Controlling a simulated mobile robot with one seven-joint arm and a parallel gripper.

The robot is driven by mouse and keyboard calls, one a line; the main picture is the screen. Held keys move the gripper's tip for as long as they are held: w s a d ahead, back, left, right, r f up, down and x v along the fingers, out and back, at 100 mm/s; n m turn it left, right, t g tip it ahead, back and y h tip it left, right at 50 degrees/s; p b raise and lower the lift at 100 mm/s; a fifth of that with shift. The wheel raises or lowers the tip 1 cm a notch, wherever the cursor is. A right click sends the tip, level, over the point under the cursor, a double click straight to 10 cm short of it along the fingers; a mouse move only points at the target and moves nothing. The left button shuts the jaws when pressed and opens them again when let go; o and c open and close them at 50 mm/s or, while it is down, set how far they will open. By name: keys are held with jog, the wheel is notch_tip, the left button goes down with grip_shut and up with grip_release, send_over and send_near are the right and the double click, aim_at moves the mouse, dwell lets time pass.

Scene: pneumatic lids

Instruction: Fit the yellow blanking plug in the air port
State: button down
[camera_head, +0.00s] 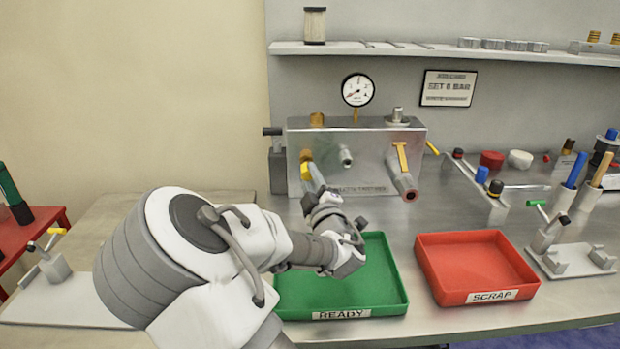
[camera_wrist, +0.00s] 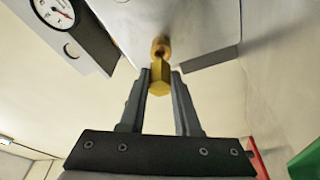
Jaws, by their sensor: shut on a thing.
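The yellow hexagonal blanking plug (camera_wrist: 159,80) sits between the two fingers of my gripper (camera_wrist: 160,75), which is shut on it. The brass air port (camera_wrist: 160,47) lies straight beyond the plug in the wrist view. The plug's far end meets or overlaps the port's mouth there; I cannot tell whether it has entered. In the head view the plug (camera_head: 306,170) shows just in front of the brass port (camera_head: 306,155) on the left of the grey metal manifold block (camera_head: 350,142). My gripper (camera_head: 312,178) reaches up to the block's front face from below.
A steel nozzle (camera_head: 345,156) and a yellow-handled valve (camera_head: 402,165) stick out right of the port. A gauge (camera_head: 357,89) stands above the block. The green READY tray (camera_head: 390,290) lies under my wrist, with the red SCRAP tray (camera_head: 470,240) to its right.

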jog(key=shift+w+b, duration=0.35)
jog(key=shift+w, duration=1.05)
jog(key=c, duration=0.5)
grip_release()
jog(key=shift+c, duration=0.2)
jog(key=r+v, duration=0.1)
jog(key=v, duration=0.5)
jog(key=shift+s+f, duration=0.45)
jog(key=shift+f, duration=0.1)
jog(key=shift+s+d, duration=0.1)
jog(key=shift+d, duration=0.05)
